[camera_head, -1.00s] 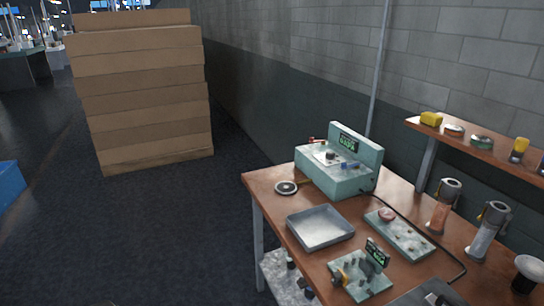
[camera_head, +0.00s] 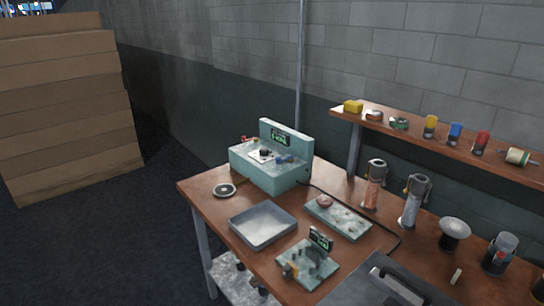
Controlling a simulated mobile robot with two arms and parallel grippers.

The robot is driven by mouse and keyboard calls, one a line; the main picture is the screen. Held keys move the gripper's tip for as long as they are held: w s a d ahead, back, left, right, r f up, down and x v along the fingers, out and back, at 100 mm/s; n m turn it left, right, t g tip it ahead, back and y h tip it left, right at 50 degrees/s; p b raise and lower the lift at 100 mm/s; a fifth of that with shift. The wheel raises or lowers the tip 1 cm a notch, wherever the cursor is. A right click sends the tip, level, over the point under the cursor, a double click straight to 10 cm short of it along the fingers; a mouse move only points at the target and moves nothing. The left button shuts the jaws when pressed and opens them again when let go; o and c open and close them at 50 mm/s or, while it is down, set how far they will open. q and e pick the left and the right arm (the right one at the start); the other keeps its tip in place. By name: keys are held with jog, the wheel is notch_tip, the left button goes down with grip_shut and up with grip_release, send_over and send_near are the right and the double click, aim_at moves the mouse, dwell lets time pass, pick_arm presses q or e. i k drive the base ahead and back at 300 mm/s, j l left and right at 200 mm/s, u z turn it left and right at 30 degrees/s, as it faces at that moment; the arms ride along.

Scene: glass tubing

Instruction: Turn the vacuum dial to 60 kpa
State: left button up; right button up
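A pale green machine (camera_head: 270,160) stands at the back left of the wooden table. It has a raised back panel with a small dark display showing green text (camera_head: 281,138); the reading is too small to make out for sure. A black knob (camera_head: 266,152) sits on a light plate on its top. A blue part lies to the right of the knob and a red part to its left. I cannot tell which setting the knob points to. Neither of my grippers is in view.
The table (camera_head: 212,194) also holds a metal tray (camera_head: 263,224), a smaller green device with a display (camera_head: 308,262), a green plate (camera_head: 338,217) and several jars. A shelf (camera_head: 450,148) runs along the wall. Stacked boxes (camera_head: 70,105) stand at left; floor is clear between.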

aim_at(263, 152)
jog(key=i+j+z, duration=0.3)
jog(key=i+j, duration=0.15)
jog(key=j, duration=0.25)
jog(key=i+j+z, duration=0.15)
jog(key=j, duration=0.2)
jog(key=i+j+z, duration=0.15)
jog(key=j, duration=0.3)
jog(key=i, duration=0.1)
